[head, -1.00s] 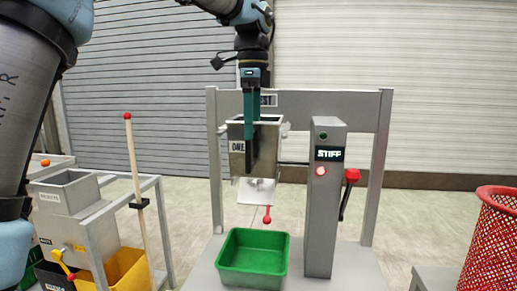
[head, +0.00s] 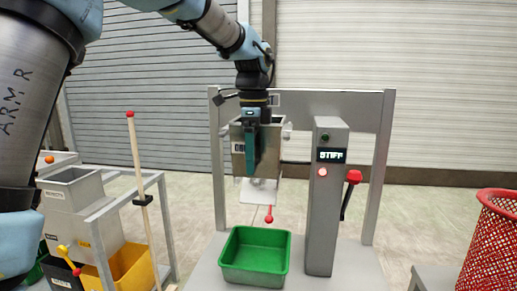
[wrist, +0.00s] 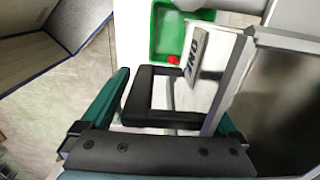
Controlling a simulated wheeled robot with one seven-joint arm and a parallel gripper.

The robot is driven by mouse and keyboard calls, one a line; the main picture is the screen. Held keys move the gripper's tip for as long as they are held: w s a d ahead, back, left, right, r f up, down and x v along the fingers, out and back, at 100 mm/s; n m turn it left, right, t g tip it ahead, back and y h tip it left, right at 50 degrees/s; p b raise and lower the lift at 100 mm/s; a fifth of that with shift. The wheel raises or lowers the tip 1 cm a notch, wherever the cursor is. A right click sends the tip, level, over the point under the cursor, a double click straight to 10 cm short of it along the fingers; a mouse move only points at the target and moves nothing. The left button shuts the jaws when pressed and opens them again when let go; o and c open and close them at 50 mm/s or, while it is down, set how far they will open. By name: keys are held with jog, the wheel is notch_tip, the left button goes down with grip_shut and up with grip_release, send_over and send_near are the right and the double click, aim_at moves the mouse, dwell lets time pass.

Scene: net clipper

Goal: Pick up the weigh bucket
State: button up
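The weigh bucket is a grey metal box (head: 270,158) hanging in the grey frame above a green tray. It also shows at the right of the wrist view (wrist: 285,85), with a lettered plate on its near face. A black U-shaped handle (wrist: 137,103) stands out from that face. My gripper (head: 249,172) is at the bucket's front and hides part of it. In the wrist view my gripper (wrist: 170,105) is open, its teal fingers apart, with the handle between them. The right finger is partly hidden by the bucket's edge.
The green tray (head: 254,279) sits below the bucket. A grey post with a "STIFF" display (head: 331,155) and a red-knobbed lever (head: 354,177) stands close on the right. A hopper stand (head: 72,205) and a pole (head: 139,185) are left; a red mesh basket (head: 495,240) is right.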

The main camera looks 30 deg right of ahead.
grip_shut()
dwell(0.6)
